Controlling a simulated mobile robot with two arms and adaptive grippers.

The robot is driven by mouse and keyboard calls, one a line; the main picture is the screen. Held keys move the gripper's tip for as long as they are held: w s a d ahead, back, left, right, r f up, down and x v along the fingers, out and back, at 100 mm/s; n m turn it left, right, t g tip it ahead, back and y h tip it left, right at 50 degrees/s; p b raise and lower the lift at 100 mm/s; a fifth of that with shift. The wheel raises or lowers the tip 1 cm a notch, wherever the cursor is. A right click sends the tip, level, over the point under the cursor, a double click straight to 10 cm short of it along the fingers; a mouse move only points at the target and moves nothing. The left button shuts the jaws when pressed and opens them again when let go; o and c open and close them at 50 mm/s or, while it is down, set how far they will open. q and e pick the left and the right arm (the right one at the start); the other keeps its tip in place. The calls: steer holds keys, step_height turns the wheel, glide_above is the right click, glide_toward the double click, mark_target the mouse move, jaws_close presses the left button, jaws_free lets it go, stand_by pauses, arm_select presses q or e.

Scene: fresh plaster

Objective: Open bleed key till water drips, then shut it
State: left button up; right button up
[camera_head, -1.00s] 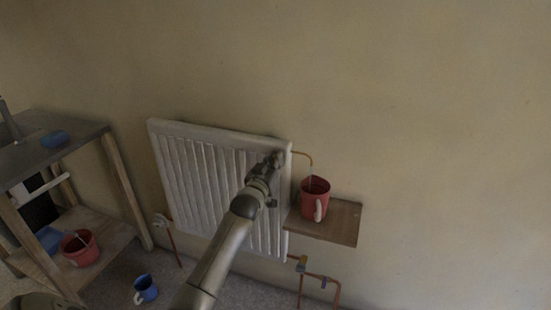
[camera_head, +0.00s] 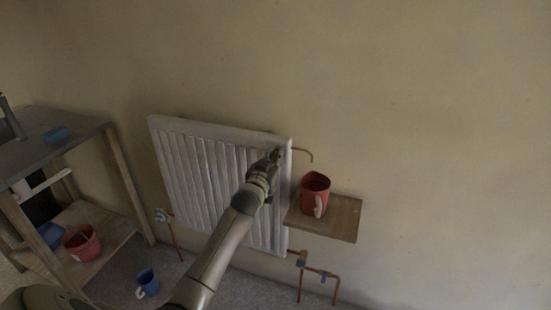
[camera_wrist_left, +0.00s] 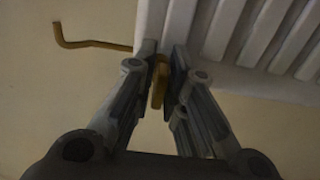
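The white radiator (camera_head: 190,165) hangs on the wall. My left gripper (camera_head: 274,157) is at its upper right corner. In the left wrist view the brass bleed key (camera_wrist_left: 158,86) stands between the two fingers of my left gripper (camera_wrist_left: 162,62), which look closed on it. A thin brass spout (camera_head: 303,151) sticks out beside the corner; it also shows in the left wrist view (camera_wrist_left: 95,43). No water shows at its tip. A red mug (camera_head: 315,193) with a pale handle stands upright below it. In the head view the key is hidden by my gripper. My right gripper is not in view.
The mug stands on a small wooden wall shelf (camera_head: 345,222). Copper pipes with a valve (camera_head: 303,260) run below. A workbench (camera_head: 85,137) stands at the left, with a red bucket (camera_head: 80,245) on its lower shelf. A blue mug (camera_head: 147,281) is on the floor.

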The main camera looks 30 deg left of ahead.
arm_select(q)
steer(key=shift+o, duration=1.3)
steer(key=v, duration=1.2)
